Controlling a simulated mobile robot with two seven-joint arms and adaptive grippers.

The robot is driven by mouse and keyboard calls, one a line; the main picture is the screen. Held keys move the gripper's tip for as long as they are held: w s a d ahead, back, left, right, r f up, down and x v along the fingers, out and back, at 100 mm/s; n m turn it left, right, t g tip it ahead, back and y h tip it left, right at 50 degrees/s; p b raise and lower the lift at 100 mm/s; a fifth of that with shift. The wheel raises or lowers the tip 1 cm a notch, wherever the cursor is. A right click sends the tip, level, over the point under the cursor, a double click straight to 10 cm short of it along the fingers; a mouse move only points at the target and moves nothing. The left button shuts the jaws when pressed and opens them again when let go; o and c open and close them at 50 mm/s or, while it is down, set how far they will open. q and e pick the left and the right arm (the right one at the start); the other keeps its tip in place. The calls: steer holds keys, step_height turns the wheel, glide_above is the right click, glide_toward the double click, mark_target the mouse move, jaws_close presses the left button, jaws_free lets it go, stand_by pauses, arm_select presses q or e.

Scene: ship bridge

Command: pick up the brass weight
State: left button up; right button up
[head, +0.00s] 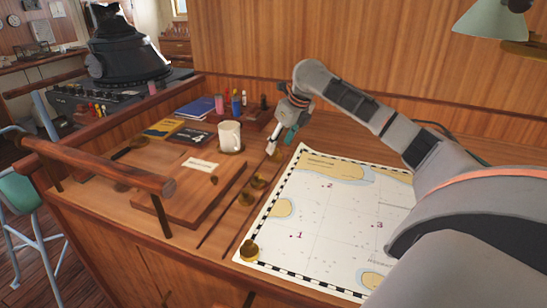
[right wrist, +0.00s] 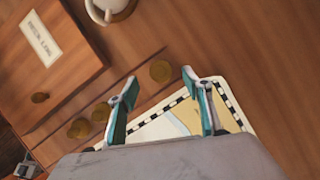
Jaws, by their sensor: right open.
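Several round brass weights show. One brass weight (head: 277,156) lies on the desk just below my right gripper (head: 279,142); it also shows in the right wrist view (right wrist: 160,70), ahead of the open fingertips and between their lines. My right gripper (right wrist: 160,80) is open and empty, with teal finger pads. Two more weights, (head: 258,182) and (head: 247,198), lie close together nearer the front. Another weight (head: 249,251) sits on the chart's near-left corner. My left gripper is not in view.
The chart (head: 320,215) covers the desk's right part. A white mug (head: 229,136) stands left of the gripper. A labelled wooden board (head: 190,190) lies left of the weights. Books (head: 196,107) and small bottles stand behind, and a wooden rail (head: 100,168) runs at left.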

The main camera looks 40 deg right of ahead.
mark_target(276, 149)
steer(key=x, duration=0.4)
steer(key=shift+w+f+b, duration=0.15)
steer(key=shift+w+b, duration=0.1)
steer(key=shift+b, duration=0.05)
steer(key=c, duration=1.4)
